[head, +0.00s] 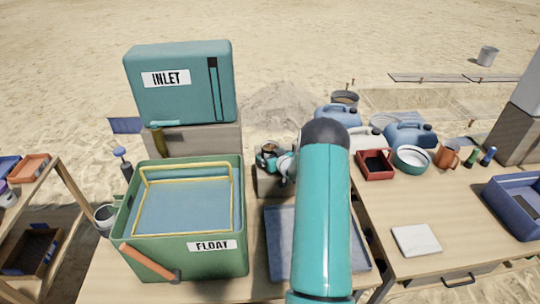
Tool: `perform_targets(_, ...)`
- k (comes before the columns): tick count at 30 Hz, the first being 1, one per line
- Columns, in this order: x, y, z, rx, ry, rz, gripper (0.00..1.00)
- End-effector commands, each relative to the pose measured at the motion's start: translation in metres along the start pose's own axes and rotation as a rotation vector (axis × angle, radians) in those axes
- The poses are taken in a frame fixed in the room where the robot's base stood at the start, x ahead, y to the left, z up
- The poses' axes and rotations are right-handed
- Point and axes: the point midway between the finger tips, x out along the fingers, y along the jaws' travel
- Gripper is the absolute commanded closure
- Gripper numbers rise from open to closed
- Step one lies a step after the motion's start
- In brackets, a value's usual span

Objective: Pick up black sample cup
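I cannot pick out a black sample cup with certainty. My teal arm rises through the middle of the head view and covers part of the table behind it. My gripper (271,158) shows small and partly hidden at the far end of the arm, between the green FLOAT tank and the arm. A dark box-like thing (268,184) is just below it. The view is too small to tell whether the fingers are open or hold anything.
The green FLOAT tank (213,259) stands left, with the teal INLET box (195,95) behind. A blue-grey tray (284,240) lies partly behind my arm. The right table holds a red bin (375,176), teal bowl (411,171), orange mug (446,156), white slab (416,240) and blue bin (515,220).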

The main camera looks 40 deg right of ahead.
Motion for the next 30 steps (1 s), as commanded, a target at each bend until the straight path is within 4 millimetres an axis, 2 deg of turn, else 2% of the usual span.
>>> perform_targets(8,0.005,0.000,0.000,0.000,-0.001,0.000,0.13)
perform_targets(17,0.004,0.000,0.000,0.000,-0.001,0.000,0.72)
perform_targets(25,0.004,0.000,-0.004,-0.001,0.002,0.000,0.72)
perform_targets(30,-0.003,0.000,-0.027,-0.003,0.006,0.001,0.72)
